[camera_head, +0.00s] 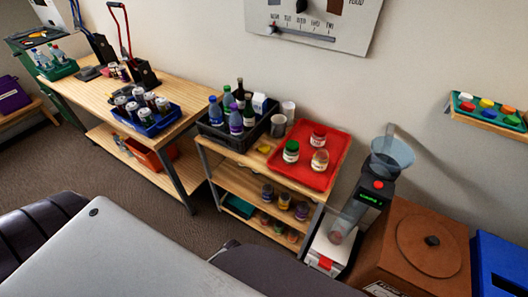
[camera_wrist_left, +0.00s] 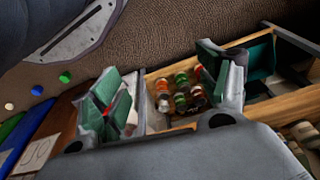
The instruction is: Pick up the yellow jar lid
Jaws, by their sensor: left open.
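A small yellow piece (camera_head: 264,149), which looks like a lid, lies on the wooden cart top between the black crate and the red tray. Another yellow round lid-like piece (camera_head: 487,103) sits among coloured ones in the green tray on the wall shelf. Neither can be made out in the left wrist view. My left gripper (camera_wrist_left: 163,95) is open, its green-padded fingers wide apart with nothing held; between them, beyond, is a wooden shelf with several jars (camera_wrist_left: 180,92). The left gripper does not show in the head view. My right gripper is in neither view.
The red tray (camera_head: 298,178) holds jars beside the black crate (camera_head: 217,136) of bottles. A grinder-like machine (camera_head: 378,185) and a brown box (camera_head: 408,283) stand right of the cart.

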